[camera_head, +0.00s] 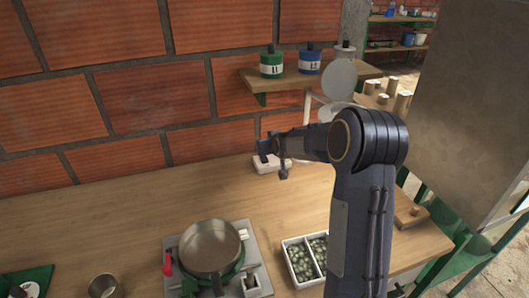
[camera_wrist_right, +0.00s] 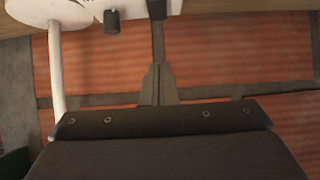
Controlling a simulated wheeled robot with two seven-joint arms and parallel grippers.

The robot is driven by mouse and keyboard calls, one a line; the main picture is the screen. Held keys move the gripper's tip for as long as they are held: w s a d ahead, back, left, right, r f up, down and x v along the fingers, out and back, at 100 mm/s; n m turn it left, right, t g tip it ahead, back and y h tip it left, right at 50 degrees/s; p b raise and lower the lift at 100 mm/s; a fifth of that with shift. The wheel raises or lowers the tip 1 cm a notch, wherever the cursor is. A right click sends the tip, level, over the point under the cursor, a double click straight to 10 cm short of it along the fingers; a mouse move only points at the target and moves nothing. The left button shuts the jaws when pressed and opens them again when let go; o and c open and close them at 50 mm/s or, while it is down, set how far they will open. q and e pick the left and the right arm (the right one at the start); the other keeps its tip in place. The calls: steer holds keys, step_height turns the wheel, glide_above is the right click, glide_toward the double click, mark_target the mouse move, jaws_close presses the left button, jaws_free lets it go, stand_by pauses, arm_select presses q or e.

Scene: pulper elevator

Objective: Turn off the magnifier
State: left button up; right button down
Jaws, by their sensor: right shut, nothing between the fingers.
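The magnifier (camera_head: 340,75) stands at the back of the table, with a pale round head and a thin white post. My arm hides part of it. A small white box (camera_head: 270,166) lies on the table under my right gripper. In the wrist view, the white post (camera_wrist_right: 55,80) and a pale disc (camera_wrist_right: 45,12) are at the left, and the white box (camera_wrist_right: 135,7) with a dark knob (camera_wrist_right: 112,22) is at the top edge. My right gripper (camera_head: 266,150) is shut and empty; its fingertips (camera_wrist_right: 157,70) point toward the box, apparently apart from it. My left gripper is out of view.
A pan (camera_head: 211,247) sits on a grey scale-like plate at the front. A white divided tray (camera_head: 292,266) of green beans stands right of it, and a metal cup (camera_head: 104,287) at left. A wall shelf (camera_head: 300,82) with canisters hangs above.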

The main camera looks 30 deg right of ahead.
glide_above(265, 159)
step_height(265, 159, down, 3)
steer(key=shift+s+f+p, duration=0.15)
steer(key=shift+f+p, duration=0.05)
steer(key=shift+p, duration=0.2)
step_height(265, 159, down, 2)
steer(key=shift+f, duration=0.1)
steer(key=shift+w+f, duration=0.25)
steer(key=shift+f, duration=0.3)
steer(key=shift+w+g+p, duration=0.2)
steer(key=shift+g+p, duration=0.4)
steer(key=shift+p, duration=0.45)
steer(key=shift+f, duration=0.25)
steer(key=shift+s+b, duration=0.1)
steer(key=shift+b, duration=0.2)
steer(key=shift+s, duration=0.15)
